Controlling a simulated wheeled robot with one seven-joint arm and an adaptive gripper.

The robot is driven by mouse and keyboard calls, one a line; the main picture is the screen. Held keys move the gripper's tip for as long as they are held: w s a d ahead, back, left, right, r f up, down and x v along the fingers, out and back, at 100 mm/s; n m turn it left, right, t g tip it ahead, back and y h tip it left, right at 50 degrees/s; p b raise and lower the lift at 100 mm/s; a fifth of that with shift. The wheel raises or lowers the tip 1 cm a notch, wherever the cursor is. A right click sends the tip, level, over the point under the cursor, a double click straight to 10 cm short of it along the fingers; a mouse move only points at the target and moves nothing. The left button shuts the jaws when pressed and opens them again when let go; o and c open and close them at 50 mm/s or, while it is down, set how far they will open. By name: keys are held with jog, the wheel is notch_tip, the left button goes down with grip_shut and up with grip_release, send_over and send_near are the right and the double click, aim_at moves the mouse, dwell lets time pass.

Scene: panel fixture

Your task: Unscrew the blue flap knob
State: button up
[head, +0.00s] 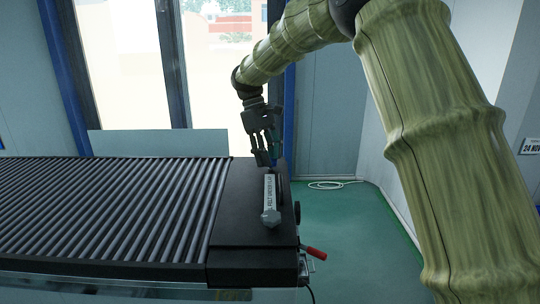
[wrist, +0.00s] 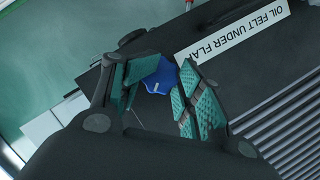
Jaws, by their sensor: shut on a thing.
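The blue flap knob (wrist: 160,76) shows between the teal finger pads of my gripper (wrist: 156,86) in the wrist view. It is a lobed blue knob with a small pale mark, on the dark panel. My gripper is shut on it, with one finger on each side; the pads partly cover its edges. In the head view, my gripper (head: 264,150) points down at the far end of the black end block (head: 240,232). The knob is hidden there by the fingers.
A white label reading "OIL FELT UNDER FLAP" (wrist: 233,32) lies beside the knob. A grey knob-like part (head: 271,217) stands near the label's front end. A red-handled lever (head: 316,252) sticks out at the right. Ribbed rollers (head: 110,210) fill the left. Green floor is open at right.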

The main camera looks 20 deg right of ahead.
jog(key=shift+a+f, duration=0.1)
jog(key=o, duration=0.9)
jog(key=shift+w, duration=0.1)
jog(key=shift+o, duration=0.7)
jog(key=shift+w+a, duration=0.15)
jog(key=shift+d+r, duration=0.2)
jog(key=shift+r, duration=0.1)
jog(key=v, duration=1.1)
jog(key=shift+a+r, duration=0.2)
jog(key=shift+w, duration=0.15)
